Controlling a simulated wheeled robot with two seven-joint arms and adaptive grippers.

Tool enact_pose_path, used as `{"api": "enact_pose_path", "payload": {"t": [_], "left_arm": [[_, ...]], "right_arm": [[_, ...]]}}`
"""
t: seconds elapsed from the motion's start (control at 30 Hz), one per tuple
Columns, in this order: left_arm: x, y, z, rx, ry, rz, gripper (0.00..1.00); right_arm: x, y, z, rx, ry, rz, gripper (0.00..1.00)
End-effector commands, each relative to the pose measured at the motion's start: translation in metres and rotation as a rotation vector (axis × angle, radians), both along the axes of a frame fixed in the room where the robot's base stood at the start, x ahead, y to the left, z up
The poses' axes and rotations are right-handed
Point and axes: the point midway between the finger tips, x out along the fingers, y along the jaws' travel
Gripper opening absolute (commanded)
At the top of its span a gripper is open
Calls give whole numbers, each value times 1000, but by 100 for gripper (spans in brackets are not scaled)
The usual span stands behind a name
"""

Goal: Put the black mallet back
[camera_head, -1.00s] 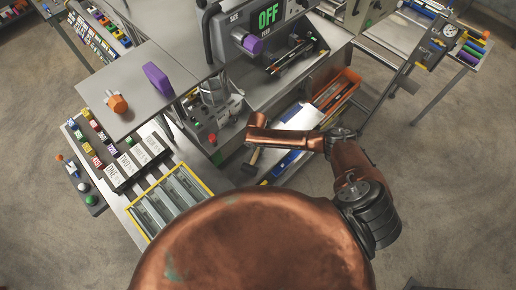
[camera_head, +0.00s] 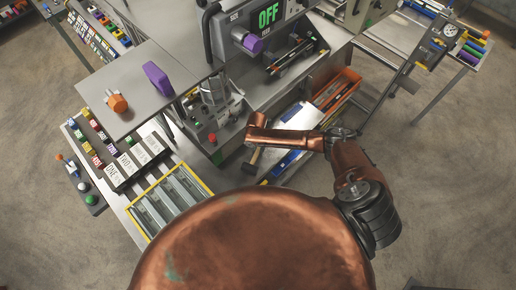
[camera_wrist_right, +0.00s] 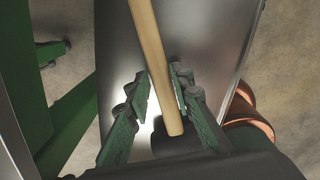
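The black mallet shows in the right wrist view as a pale wooden handle (camera_wrist_right: 150,45) with a dark head (camera_wrist_right: 172,143) low in the picture, partly hidden. My right gripper (camera_wrist_right: 162,85) has its green fingers close on both sides of the handle, and appears shut on it. In the head view the mallet's handle (camera_head: 251,163) shows below the end of my copper right arm, above the front of the machine bench. The right gripper's fingers are mostly hidden there by the arm. My left gripper is not in view.
An orange tray (camera_head: 351,77) with long items lies behind my right arm. A pale panel (camera_head: 299,117) and a drawer with blue items (camera_head: 285,164) lie by the forearm. A yellow-edged rack (camera_head: 148,188) stands at left. Open floor (camera_head: 450,190) is at right.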

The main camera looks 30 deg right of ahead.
Motion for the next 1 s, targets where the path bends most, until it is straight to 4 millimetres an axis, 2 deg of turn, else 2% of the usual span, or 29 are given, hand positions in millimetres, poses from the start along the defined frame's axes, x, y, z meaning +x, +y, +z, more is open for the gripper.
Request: {"api": "enact_pose_path", "payload": {"t": [0.07, 0.37, 0.67, 1.0], "left_arm": [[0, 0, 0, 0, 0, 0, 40], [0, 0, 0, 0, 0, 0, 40], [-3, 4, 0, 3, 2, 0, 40], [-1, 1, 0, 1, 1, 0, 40]], "right_arm": [[0, 0, 0, 0, 0, 0, 21], [0, 0, 0, -1, 1, 0, 41], [-1, 0, 0, -1, 2, 0, 42], [-1, 0, 15, 0, 0, -1, 42]]}}
